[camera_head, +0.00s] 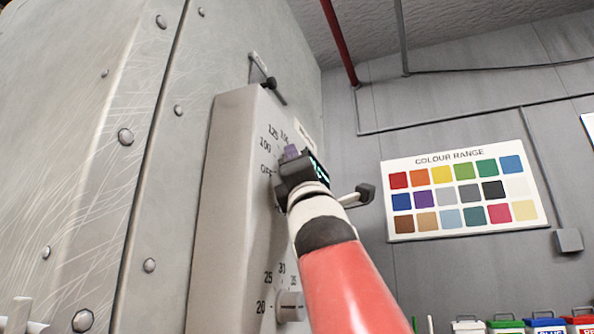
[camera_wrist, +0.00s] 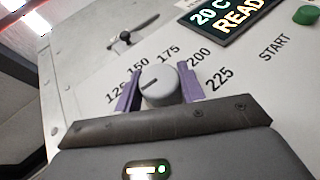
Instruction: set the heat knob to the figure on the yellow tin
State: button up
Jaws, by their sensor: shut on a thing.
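The heat knob (camera_wrist: 163,90), round and grey, sits between the purple finger pads of my gripper (camera_wrist: 160,93) in the wrist view. The gripper is shut on it. Figures from 125 to 225 show around it. Its dark pointer line lies on its left side, towards the 125 end of the scale; the exact setting is hard to read. In the head view my gripper (camera_head: 291,158) is at the upper part of the panel (camera_head: 228,190) and hides the knob. OFF, 100 and 125 show beside it. I cannot make out a yellow tin or its figure.
A lower knob (camera_head: 291,306) has figures 20 to 35. A display (camera_wrist: 222,18) reads 20 C and READY, near a green START button (camera_wrist: 306,15). A dark-knobbed lever (camera_head: 362,195) sticks out. Several tins, including a blue one (camera_head: 545,327), stand lower right.

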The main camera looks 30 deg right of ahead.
jog(key=shift+r+m+g+h, duration=0.15)
jog(key=shift+m+g+h, duration=1.4)
jog(key=shift+m, duration=0.25)
jog(key=shift+p, duration=0.3)
jog(key=m+g+p, duration=0.1)
jog(key=g+p, duration=0.1)
jog(key=m+g+p, duration=0.2)
jog(key=shift+a+r+h, duration=0.1)
jog(key=shift+r+h, duration=0.15)
jog(key=shift+r, duration=0.15)
jog(key=shift+f+m+g+p, duration=0.4)
jog(key=shift+m+g+p, duration=0.3)
jog(key=shift+g+p, duration=0.3)
jog(key=shift+g+y, duration=0.4)
jog(key=shift+g, duration=0.05)
jog(key=o, duration=1)
jog(key=shift+f, duration=0.1)
jog(key=shift+s, duration=0.1)
